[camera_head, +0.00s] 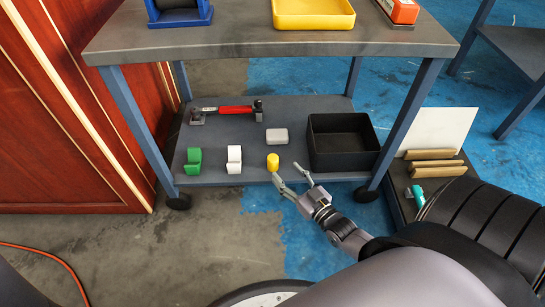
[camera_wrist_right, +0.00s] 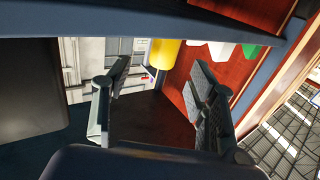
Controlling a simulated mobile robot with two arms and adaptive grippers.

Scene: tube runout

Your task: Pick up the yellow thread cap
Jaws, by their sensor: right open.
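The yellow thread cap (camera_head: 272,162) stands upright on the lower shelf (camera_head: 220,176) of the cart, near its front edge. In the wrist view the yellow cap (camera_wrist_right: 164,53) shows beyond and between the fingers, close to the shelf edge. My right gripper (camera_head: 291,178) is open and empty, just in front of the cap and slightly to its right. Its two fingers also show spread apart in the wrist view (camera_wrist_right: 158,78). I see a gap between the fingers and the cap. My left gripper is not in view.
A black bin (camera_head: 343,142) stands right of the cap. A grey block (camera_head: 277,136) lies behind it. White (camera_head: 234,159) and green (camera_head: 193,161) pieces stand to the left, with a red-handled tool (camera_head: 235,110) behind. The tabletop (camera_head: 240,42) overhangs the shelf.

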